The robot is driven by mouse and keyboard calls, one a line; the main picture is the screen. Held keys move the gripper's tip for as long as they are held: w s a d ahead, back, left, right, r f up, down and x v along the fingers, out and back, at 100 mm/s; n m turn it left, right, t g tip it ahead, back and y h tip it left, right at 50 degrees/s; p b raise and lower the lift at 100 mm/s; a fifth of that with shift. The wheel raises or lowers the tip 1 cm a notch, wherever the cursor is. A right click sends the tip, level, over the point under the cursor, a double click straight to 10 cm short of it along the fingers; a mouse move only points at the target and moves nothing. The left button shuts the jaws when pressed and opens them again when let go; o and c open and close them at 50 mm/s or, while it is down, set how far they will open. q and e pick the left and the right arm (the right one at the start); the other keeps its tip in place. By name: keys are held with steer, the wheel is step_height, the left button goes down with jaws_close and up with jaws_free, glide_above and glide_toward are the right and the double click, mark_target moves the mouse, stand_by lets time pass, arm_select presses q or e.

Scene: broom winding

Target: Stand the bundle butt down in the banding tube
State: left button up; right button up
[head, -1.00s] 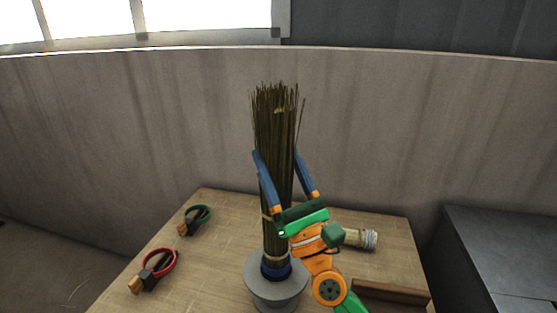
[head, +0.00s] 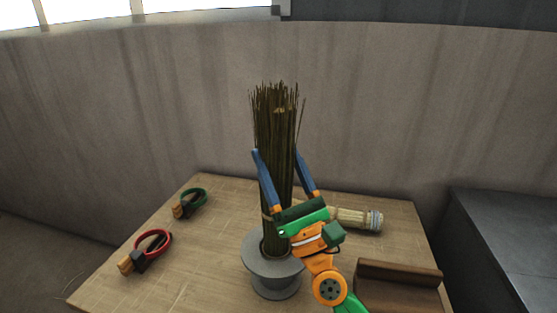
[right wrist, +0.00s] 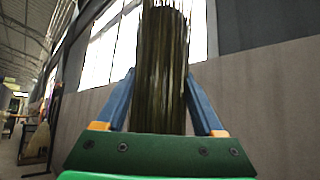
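The bundle (head: 275,150) of dark brown stalks stands upright, with its brushy end up and its lower end inside the grey flanged banding tube (head: 258,275). Its butt is hidden inside the tube. My right gripper (head: 280,152) has its blue fingers on both sides of the bundle, around its middle. In the right wrist view the fingertips (right wrist: 160,75) press against both sides of the bundle (right wrist: 162,95), so the gripper is shut on it. My left gripper is not in view.
A red ring tool (head: 154,241) and a green ring tool (head: 194,197) lie at the left of the wooden table (head: 205,235). A pale bound roll (head: 355,218) lies behind my right gripper. A brown tray (head: 400,272) is at the right front. A dark cabinet (head: 510,220) stands right.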

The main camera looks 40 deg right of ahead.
steer(key=o, duration=0.4)
steer(key=b+v, duration=0.2)
steer(key=v, duration=0.1)
steer(key=b+v, duration=0.2)
steer(key=v, duration=0.1)
steer(key=shift+f+b, duration=0.35)
steer(key=shift+f, duration=0.15)
steer(key=shift+s, duration=0.35)
